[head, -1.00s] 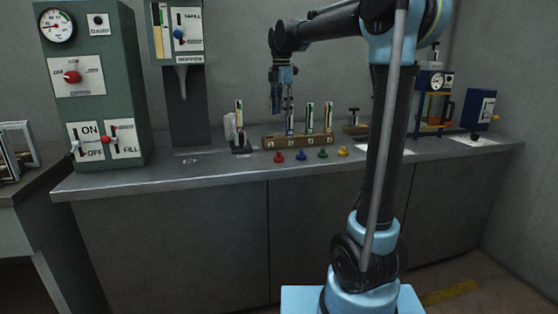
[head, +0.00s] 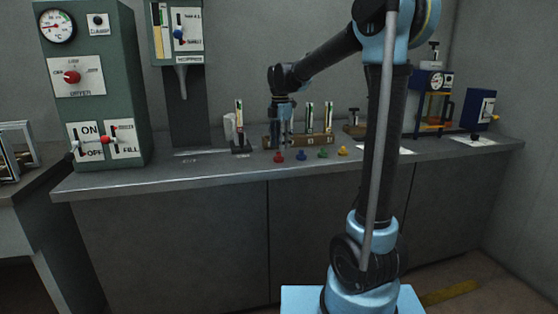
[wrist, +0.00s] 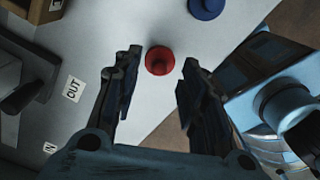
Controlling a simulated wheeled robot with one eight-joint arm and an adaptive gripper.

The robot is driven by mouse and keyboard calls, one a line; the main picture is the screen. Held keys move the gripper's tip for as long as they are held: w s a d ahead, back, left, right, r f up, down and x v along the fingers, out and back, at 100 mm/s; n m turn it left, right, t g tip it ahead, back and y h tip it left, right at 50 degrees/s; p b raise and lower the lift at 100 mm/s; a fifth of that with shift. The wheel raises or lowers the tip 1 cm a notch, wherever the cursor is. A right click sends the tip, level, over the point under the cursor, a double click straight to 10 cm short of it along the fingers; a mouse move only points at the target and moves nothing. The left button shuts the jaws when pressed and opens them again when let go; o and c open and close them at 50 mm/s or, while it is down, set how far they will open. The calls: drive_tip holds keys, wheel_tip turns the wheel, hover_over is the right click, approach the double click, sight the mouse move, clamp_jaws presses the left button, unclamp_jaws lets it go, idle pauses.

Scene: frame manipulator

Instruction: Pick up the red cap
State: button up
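The red cap (head: 279,156) stands on the counter near its front edge, at the left end of a row of coloured caps.
Blue (head: 301,155), green (head: 323,153) and yellow (head: 343,150) caps stand to the right. A wooden rack (head: 318,139) with upright tubes is behind them. A stand with a tube (head: 240,143) is to the left. The counter front left (head: 150,178) is clear.

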sight(279, 157)
drive_tip(key=shift+s+a+f, duration=0.15)
drive_tip(key=shift+f, duration=0.9)
drive_tip(key=shift+s+a+f, duration=0.1)
drive_tip(key=shift+f, duration=0.9)
drive_tip(key=c, duration=0.8)
